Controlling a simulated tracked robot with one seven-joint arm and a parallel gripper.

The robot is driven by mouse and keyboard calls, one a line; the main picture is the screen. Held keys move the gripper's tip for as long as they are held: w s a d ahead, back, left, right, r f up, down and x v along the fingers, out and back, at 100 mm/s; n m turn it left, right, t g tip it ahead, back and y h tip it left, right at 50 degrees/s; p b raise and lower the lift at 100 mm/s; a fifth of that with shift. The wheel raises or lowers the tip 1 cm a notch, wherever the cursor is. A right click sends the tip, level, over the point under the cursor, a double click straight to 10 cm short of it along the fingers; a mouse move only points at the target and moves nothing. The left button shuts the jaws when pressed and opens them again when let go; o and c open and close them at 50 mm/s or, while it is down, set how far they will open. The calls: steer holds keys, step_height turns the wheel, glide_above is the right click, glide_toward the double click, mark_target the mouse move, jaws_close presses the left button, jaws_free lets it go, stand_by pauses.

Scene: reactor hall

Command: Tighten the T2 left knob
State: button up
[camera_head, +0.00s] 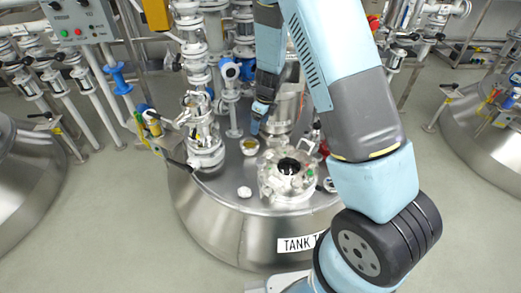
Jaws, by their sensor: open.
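A steel tank (215,222) stands in the middle, with a label reading "TANK T" (297,244) whose end is hidden by my arm. On its lid is a round metal flange fitting (287,176) with a dark central opening. A small pale knob-like part (245,192) lies to the left of this fitting, and another (249,146) is behind it. I cannot tell which part is the T2 left knob. My gripper (256,128) points down over the lid, behind the flange fitting, open; its fingers are small and hard to make out. I see nothing held in it.
A valve column (204,140) rises from the lid's left side, with a yellow-and-blue part (152,122) beside it. Other tanks stand at the left (28,165) and right (480,130). A control box (75,20) is at upper left. Floor between tanks is clear.

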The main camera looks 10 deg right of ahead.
mark_target(261, 161)
steer(key=f+m, duration=0.1)
steer(key=f, duration=0.4)
steer(key=f+m+h, duration=0.1)
steer(key=f+m, duration=0.1)
steer(key=f, duration=0.3)
steer(key=f+m+h, duration=0.1)
steer(key=f+m, duration=0.1)
steer(key=f, duration=0.3)
steer(key=shift+d+g, duration=0.2)
steer(key=shift+g, duration=0.1)
steer(key=shift+f, duration=1.25)
steer(key=n, duration=0.3)
steer(key=shift+r, duration=0.1)
steer(key=n, duration=0.9)
steer(key=shift+n, duration=0.4)
steer(key=n, duration=0.6)
steer(key=shift+n, duration=0.4)
steer(key=n, duration=0.6)
steer(key=shift+n, duration=0.4)
steer(key=n, duration=1)
steer(key=shift+n, duration=0.3)
steer(key=n, duration=1)
steer(key=shift+s+f+n, duration=0.1)
steer(key=shift+f+n, duration=0.3)
steer(key=shift+n, duration=0.2)
steer(key=shift+f, duration=2.65)
